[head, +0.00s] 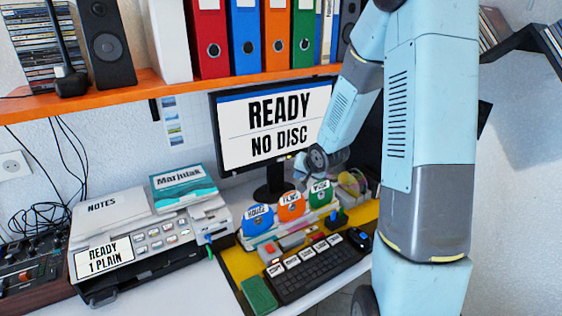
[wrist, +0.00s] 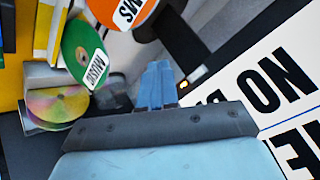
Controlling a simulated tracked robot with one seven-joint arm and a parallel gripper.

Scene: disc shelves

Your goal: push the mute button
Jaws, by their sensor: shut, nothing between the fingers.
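No button that I can read as mute shows in the head view. A row of white labelled keys (head: 306,253) runs along the top of the black keyboard (head: 315,274), but their words are too small to read. My gripper (wrist: 156,80) is shut and empty in the wrist view, its blue fingers together. It is beside the monitor (wrist: 270,95) and near the disc stand, well above the desk. In the head view my wrist is in front of the lower right of the monitor (head: 274,125), which reads READY NO DISC.
Blue, orange and green labelled discs (head: 291,207) stand behind the keyboard. A printer (head: 150,238) is at left, a green pad (head: 258,294) at front. An orange shelf (head: 180,86) with binders and a speaker (head: 101,42) hangs above. A mixer (head: 30,272) sits far left.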

